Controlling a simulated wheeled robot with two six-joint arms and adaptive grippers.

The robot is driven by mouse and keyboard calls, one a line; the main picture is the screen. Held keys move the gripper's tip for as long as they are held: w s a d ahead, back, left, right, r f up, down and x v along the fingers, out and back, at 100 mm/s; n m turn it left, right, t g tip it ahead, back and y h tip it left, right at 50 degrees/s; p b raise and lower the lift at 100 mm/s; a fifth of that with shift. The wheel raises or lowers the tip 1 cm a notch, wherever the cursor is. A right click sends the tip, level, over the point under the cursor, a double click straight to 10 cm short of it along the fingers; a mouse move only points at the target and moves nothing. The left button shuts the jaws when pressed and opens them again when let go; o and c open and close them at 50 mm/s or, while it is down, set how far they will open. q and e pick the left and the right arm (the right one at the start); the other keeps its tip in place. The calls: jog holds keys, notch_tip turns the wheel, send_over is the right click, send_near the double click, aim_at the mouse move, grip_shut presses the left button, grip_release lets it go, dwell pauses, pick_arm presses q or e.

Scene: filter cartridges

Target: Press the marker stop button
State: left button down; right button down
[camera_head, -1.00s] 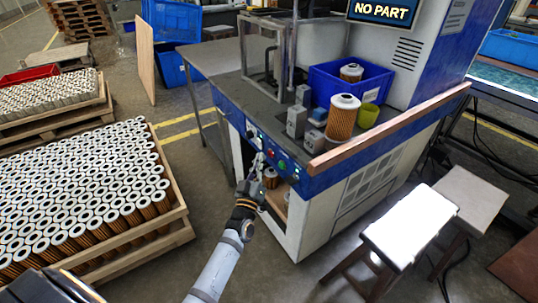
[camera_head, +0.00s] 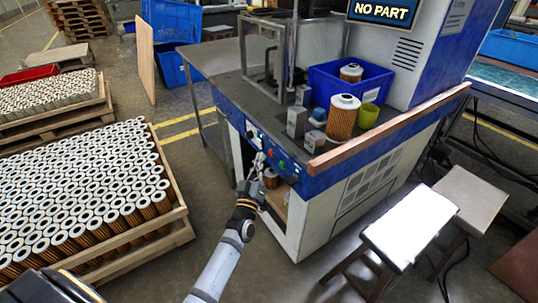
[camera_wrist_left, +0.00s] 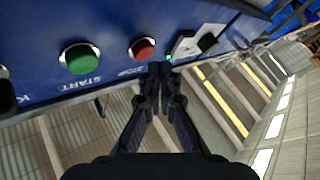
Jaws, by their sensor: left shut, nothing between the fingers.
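In the left wrist view a red button (camera_wrist_left: 143,48) with a pale ring sits on the blue front panel (camera_wrist_left: 35,25); its label is too small to read. To its left is a green button (camera_wrist_left: 80,58) marked START. My left gripper (camera_wrist_left: 158,70) is shut and empty, its tips just below and slightly right of the red button; I cannot tell whether they touch the panel. In the head view the left gripper (camera_head: 258,161) is at the machine's front edge by the small buttons. My right gripper is in neither view.
A white switch (camera_wrist_left: 190,45) sits right of the red button. On the machine top stand a filter cartridge (camera_head: 342,118), a yellow-green cup (camera_head: 367,115) and a blue bin (camera_head: 376,87). A wooden rail (camera_head: 390,128) runs along the edge. The screen (camera_head: 383,11) reads NO PART. A cartridge pallet (camera_head: 172,228) stands left.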

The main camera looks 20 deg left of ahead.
pick_arm(q)
jog(key=shift+w+d, duration=0.2)
jog(key=shift+w, duration=0.1)
jog(key=shift+w+d, duration=0.2)
jog(key=shift+w, duration=0.1)
dwell(0.6)
dwell(0.3)
jog(key=shift+s+a+p, duration=0.35)
jog(key=shift+s+a, duration=0.1)
jog(key=shift+s, duration=0.2)
jog(key=s+a+p, duration=0.1)
jog(key=s, duration=0.1)
jog(key=s+a+p, duration=0.1)
jog(key=s+a, duration=0.1)
jog(key=shift+p, duration=0.3)
